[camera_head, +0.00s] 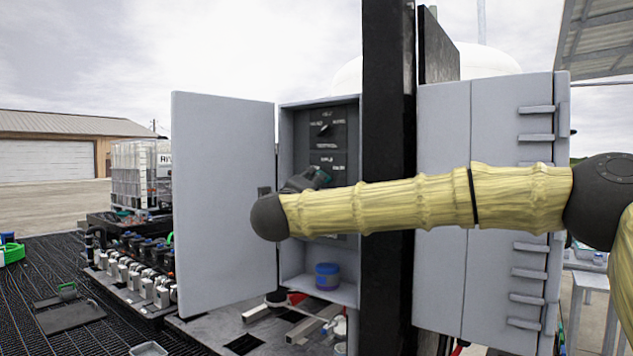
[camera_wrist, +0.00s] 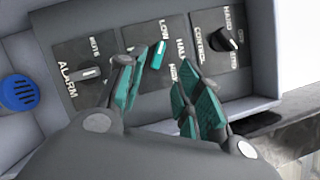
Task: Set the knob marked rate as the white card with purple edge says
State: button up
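In the wrist view, a grey panel carries a row of dark plates with knobs. The middle plate, with LOW and HIGH legible, has a teal bar-shaped knob (camera_wrist: 157,56); its name is hidden, so I cannot tell if it reads rate. Beside it are the ALARM knob (camera_wrist: 90,73) and the black CONTROL knob (camera_wrist: 226,40). My gripper (camera_wrist: 158,98) is open, its teal-padded fingers apart, with the teal knob beyond the gap. In the head view, my gripper (camera_head: 308,180) is inside the open cabinet (camera_head: 289,125), largely behind my arm. No purple-edged white card is visible.
The cabinet door (camera_head: 224,200) stands open at left. A dark post (camera_head: 388,80) rises to the right of the cabinet opening. A blue jar (camera_head: 327,277) stands on the cabinet floor.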

jog(key=shift+v, duration=1.95)
